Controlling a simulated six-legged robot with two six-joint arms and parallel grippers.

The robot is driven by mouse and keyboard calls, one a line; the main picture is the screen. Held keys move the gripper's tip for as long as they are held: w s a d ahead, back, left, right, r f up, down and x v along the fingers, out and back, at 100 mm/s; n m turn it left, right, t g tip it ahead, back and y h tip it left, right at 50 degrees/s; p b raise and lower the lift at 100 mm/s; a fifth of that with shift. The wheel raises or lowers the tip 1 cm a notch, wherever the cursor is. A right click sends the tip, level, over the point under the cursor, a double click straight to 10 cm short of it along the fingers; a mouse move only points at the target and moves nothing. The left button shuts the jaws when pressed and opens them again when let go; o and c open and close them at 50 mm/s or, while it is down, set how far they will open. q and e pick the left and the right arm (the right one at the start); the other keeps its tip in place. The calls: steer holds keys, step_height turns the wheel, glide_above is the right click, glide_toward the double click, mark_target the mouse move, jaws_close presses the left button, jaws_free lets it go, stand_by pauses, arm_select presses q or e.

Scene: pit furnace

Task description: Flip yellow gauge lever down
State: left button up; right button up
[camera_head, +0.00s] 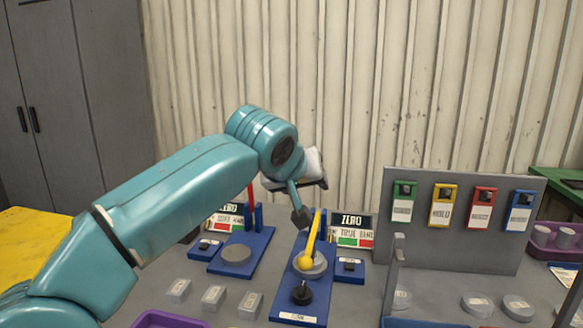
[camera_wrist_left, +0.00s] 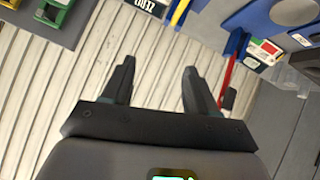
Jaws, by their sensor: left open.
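The yellow gauge lever (camera_head: 313,236) stands on a blue base plate (camera_head: 285,308) with a grey disc. Its yellow ball end is lowest in the head view, over the disc, and its rod slants up and right. A yellow strip, apparently this lever, shows at the top of the left wrist view (camera_wrist_left: 180,12). A "ZERO" sign with a red, white and green band (camera_head: 352,231) stands behind it. My left gripper (camera_head: 312,200) is open and empty, above and behind the ball end; its fingers are spread in the wrist view (camera_wrist_left: 158,68). My right gripper is not in view.
A similar blue gauge with a red lever (camera_head: 250,190) stands to the left, partly behind my arm. A grey panel (camera_head: 455,246) with coloured tags stands right. A black knob (camera_head: 302,292) sits on the near part of the yellow lever's plate. Grey blocks and discs lie around.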

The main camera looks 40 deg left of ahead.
arm_select(q)
steer(key=p+v, duration=0.2)
steer(key=v, duration=1.1)
steer(key=shift+s, duration=0.35)
steer(key=shift+d+r, duration=0.1)
steer(key=shift+d, duration=0.1)
